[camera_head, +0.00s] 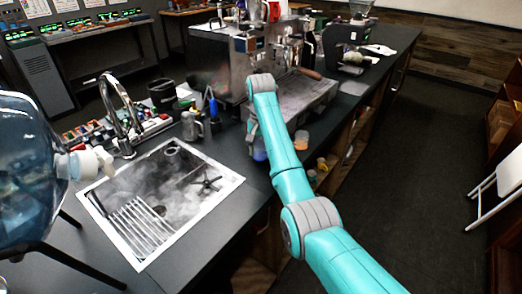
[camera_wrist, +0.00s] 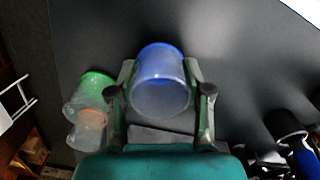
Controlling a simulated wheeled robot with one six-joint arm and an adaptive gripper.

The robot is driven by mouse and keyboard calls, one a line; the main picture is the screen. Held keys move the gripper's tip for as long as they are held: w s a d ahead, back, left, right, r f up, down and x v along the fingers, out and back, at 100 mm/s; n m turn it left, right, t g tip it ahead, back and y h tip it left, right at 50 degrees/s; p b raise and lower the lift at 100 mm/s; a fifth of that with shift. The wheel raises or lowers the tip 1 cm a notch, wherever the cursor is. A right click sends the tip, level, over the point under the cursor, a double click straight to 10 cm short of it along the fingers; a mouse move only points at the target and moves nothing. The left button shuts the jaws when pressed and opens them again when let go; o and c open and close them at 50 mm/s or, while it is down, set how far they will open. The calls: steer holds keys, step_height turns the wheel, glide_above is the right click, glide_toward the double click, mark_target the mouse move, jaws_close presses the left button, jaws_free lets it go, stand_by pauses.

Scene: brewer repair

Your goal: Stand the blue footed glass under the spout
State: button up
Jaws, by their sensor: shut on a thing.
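The blue glass (camera_wrist: 162,85) shows in the wrist view as a translucent blue cup between the two fingers of my gripper (camera_wrist: 160,76). My gripper is shut on it, one finger on each side. Its foot cannot be made out. In the head view a bit of the blue glass (camera_head: 259,154) shows beside my arm near the counter edge; my arm hides most of my gripper. The steel espresso machine (camera_head: 222,62) stands farther back on the counter, with its drip tray (camera_head: 308,92) in front. The spout is too small to tell clearly.
A green-rimmed glass (camera_wrist: 97,82) and clear and orange cups stand close to my gripper's left in the wrist view. An orange cup (camera_head: 301,139) is right of my arm. A sink (camera_head: 160,205) with a tall tap (camera_head: 122,110) lies left. A grinder (camera_head: 345,42) stands behind.

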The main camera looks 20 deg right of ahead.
steer(key=shift+f, duration=0.6)
steer(key=shift+f, duration=0.1)
steer(key=o, duration=1.3)
